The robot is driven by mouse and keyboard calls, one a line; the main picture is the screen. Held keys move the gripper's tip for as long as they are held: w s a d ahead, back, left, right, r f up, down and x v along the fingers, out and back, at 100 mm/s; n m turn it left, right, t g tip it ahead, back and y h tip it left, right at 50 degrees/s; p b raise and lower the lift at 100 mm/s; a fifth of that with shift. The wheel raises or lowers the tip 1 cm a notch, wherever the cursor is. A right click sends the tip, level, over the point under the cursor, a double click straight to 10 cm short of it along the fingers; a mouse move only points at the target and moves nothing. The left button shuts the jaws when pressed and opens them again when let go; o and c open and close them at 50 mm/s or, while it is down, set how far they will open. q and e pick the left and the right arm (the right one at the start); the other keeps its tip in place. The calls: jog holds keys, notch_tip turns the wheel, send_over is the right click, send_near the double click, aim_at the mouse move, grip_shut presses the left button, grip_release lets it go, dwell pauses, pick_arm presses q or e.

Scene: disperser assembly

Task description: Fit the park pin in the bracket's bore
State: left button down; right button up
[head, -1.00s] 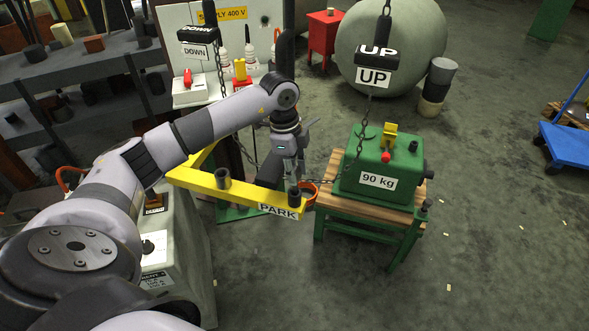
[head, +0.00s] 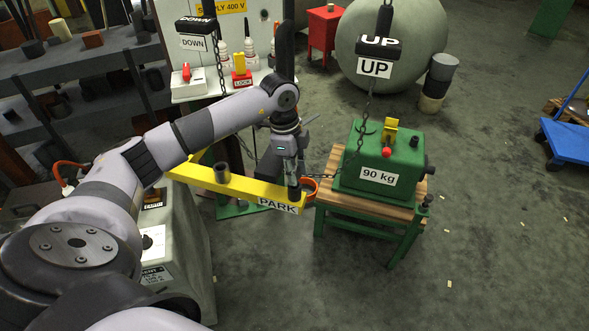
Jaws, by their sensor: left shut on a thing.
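My left gripper (head: 293,181) is shut at the PARK end of the yellow bracket (head: 190,175), pointing down. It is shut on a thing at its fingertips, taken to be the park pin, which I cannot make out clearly. A dark upright collar (head: 294,193) stands on the bracket right under the fingertips, beside the PARK label. The fingers hide its top, so I cannot tell how far the pin sits in the bore. My right gripper is not in view.
A second dark collar (head: 222,172) stands farther left on the bracket. An orange ring (head: 311,189) and chain hang close right of the gripper. The green 90 kg block (head: 380,165) rests on a wooden-topped stand (head: 340,205). UP (head: 376,68) and DOWN (head: 193,43) pendants hang above.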

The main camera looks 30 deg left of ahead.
pick_arm(q)
jog(key=shift+f, duration=0.35)
jog(key=c, duration=1.2)
grip_release()
jog(key=r, duration=0.4)
jog(key=a+r, duration=0.1)
jog(key=r, duration=0.7)
jog(key=shift+s+a, duration=0.25)
jog(key=shift+a, duration=0.15)
